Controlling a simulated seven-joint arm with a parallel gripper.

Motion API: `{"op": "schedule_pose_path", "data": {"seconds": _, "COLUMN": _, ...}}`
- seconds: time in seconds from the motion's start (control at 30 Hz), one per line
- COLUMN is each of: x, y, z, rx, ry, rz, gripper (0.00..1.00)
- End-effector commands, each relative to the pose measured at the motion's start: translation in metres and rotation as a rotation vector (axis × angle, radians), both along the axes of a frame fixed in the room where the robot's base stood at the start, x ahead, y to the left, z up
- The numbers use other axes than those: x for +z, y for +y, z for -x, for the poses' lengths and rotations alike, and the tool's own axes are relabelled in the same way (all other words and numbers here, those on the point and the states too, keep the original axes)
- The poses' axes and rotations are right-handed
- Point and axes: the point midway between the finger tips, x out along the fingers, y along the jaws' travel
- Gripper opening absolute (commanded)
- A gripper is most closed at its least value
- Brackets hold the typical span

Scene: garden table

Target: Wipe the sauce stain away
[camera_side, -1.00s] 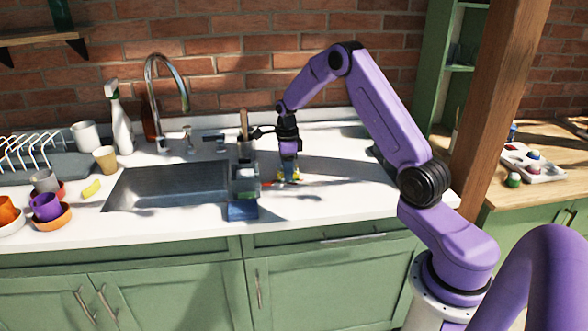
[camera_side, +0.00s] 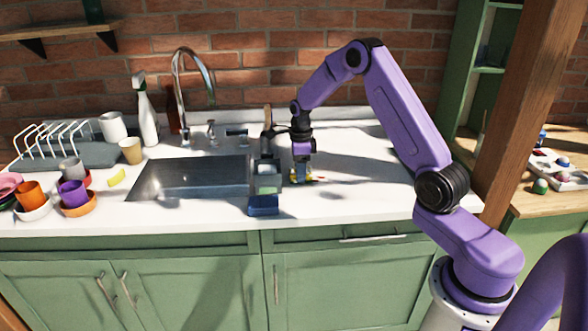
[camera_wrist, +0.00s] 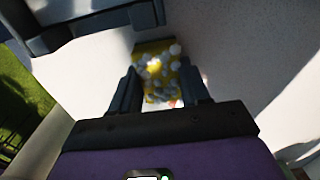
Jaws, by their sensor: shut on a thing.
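My gripper (camera_side: 301,172) is low over the white counter, right of the sink. It is shut on a yellow sponge (camera_wrist: 152,65), which is dotted with pale foam in the wrist view. The sponge also shows as a small yellow patch under the fingers in the side view (camera_side: 297,177). It appears to be at the counter surface. The sauce stain (camera_side: 318,179) shows as small red and yellowish marks just right of the sponge. A reddish bit of it also shows beside the right finger in the wrist view (camera_wrist: 178,103). The sponge and fingers may hide more.
A grey caddy (camera_side: 266,180) with a blue front part (camera_side: 263,205) stands close left of my gripper. The sink (camera_side: 190,177) and faucet (camera_side: 187,85) lie further left, with cups and a dish rack (camera_side: 62,150) beyond. The counter to the right is clear.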

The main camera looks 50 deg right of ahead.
Motion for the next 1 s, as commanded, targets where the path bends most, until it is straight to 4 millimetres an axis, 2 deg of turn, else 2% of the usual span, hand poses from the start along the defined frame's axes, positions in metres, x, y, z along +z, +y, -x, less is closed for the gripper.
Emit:
{"op": "schedule_pose_path", "data": {"seconds": 0.57, "x": 0.0, "y": -0.042, "z": 0.042, "rx": -0.003, "ry": 0.004, "rz": -0.001, "gripper": 0.01}}
{"op": "schedule_pose_path", "data": {"seconds": 0.7, "x": 0.024, "y": -0.041, "z": 0.04, "rx": -0.001, "ry": -0.001, "rz": 0.001, "gripper": 0.01}}
{"op": "schedule_pose_path", "data": {"seconds": 1.0, "x": 0.053, "y": -0.041, "z": 0.04, "rx": -0.001, "ry": -0.001, "rz": 0.001, "gripper": 0.01}}
